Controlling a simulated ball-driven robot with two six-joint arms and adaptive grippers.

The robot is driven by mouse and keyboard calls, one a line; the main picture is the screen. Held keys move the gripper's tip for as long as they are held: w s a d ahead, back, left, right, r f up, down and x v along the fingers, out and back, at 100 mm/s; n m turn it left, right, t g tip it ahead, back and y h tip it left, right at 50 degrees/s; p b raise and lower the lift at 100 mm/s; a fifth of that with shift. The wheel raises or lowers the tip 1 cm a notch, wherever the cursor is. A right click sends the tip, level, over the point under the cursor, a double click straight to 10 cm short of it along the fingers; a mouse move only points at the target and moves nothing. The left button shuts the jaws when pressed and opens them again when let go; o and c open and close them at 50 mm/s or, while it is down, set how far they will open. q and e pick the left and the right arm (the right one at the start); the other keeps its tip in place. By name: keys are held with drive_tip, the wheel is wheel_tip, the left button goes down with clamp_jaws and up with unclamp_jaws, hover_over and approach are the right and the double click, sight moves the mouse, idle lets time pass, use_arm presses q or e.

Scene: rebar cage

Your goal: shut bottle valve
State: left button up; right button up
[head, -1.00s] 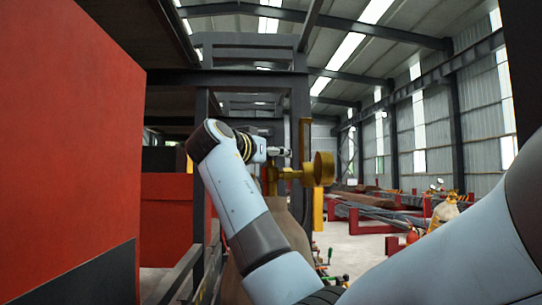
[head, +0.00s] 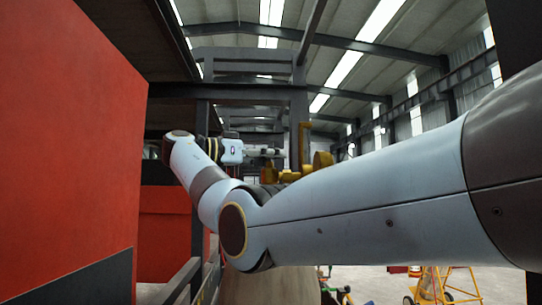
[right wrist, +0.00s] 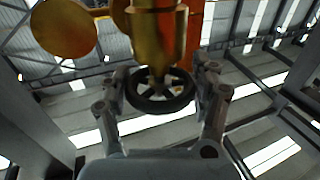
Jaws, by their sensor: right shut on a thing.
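The brass bottle valve (head: 269,174) shows beyond my right arm in the head view, with a round brass disc (head: 322,160) at its right. Its lower part is hidden behind my arm. In the right wrist view the brass valve body (right wrist: 158,30) carries a black spoked handwheel (right wrist: 160,105). My right gripper (right wrist: 162,82) has a finger on either side of the wheel and is shut on it. In the head view my right gripper (head: 266,153) is small and reaches in from the left side of the valve. The bottle (head: 265,287) shows only partly below my arm. My left gripper is not in view.
A large red panel (head: 70,150) stands close on the left. A dark steel post (head: 299,120) rises behind the valve. A yellow wheeled frame (head: 440,285) stands on the floor at lower right. My right arm hides much of the middle and right.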

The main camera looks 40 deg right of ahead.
drive_tip(key=shift+r+m+g+y+p, duration=0.1)
drive_tip(key=shift+m+g+y+p, duration=0.5)
drive_tip(key=shift+g, duration=0.4)
drive_tip(key=shift+m+g+p, duration=0.3)
drive_tip(key=o, duration=1.2)
drive_tip(key=shift+c, duration=0.2)
